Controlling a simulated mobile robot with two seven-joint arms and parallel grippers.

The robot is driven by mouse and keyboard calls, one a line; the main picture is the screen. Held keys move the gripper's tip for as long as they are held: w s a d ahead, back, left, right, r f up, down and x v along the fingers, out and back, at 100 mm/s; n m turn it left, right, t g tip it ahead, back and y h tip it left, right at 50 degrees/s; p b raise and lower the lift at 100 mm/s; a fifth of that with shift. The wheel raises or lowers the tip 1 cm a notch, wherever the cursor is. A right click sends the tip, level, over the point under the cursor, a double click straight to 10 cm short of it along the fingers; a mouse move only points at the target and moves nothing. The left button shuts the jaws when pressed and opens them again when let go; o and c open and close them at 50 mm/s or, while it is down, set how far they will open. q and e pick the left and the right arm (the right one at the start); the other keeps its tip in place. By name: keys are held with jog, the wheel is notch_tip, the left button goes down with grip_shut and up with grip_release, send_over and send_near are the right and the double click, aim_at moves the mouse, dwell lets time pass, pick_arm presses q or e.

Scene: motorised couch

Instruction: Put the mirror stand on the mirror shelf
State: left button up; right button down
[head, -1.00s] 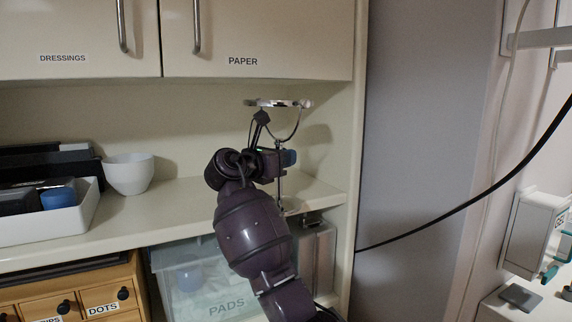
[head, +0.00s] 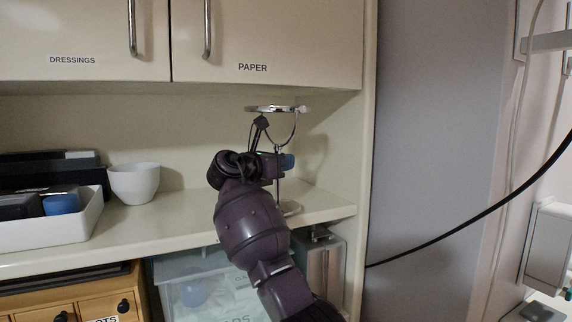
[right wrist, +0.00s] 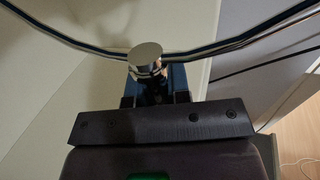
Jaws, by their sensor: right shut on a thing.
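The mirror stand is a round chrome mirror (head: 278,109) with a curved yoke, a thin stem and a small base (head: 290,208). The mirror disc is seen nearly edge-on, and the stem looks upright. My right gripper (head: 284,162) is shut on the stem below the yoke. In the right wrist view the yoke and a round chrome knob (right wrist: 145,52) show just beyond the fingers (right wrist: 156,88). The base is over the right end of the cream shelf (head: 195,218), close to its front edge. I cannot tell whether it touches. My left gripper is out of view.
A white bowl (head: 134,184) and a white tray (head: 60,228) with dark items stand left on the shelf. Wall cabinets (head: 265,40) hang above, and a side panel (head: 364,170) closes the right. A clear bin (head: 205,285) and metal box (head: 318,265) are below.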

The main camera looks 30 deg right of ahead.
pick_arm(q)
jog(key=b, duration=0.1)
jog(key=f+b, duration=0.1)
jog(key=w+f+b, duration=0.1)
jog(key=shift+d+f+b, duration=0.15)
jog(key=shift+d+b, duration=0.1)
jog(key=shift+b, duration=0.1)
pick_arm(e)
jog(key=w, duration=0.9)
jog(key=shift+d, duration=0.25)
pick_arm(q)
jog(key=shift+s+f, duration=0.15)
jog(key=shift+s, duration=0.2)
pick_arm(e)
jog(key=shift+r, duration=0.1)
jog(key=shift+f, duration=0.2)
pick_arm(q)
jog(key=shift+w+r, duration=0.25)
pick_arm(e)
jog(key=shift+f, duration=0.2)
dwell(0.3)
pick_arm(q)
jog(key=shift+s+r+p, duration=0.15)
jog(key=shift+p, duration=0.15)
pick_arm(e)
jog(key=shift+f, duration=0.5)
dwell(0.3)
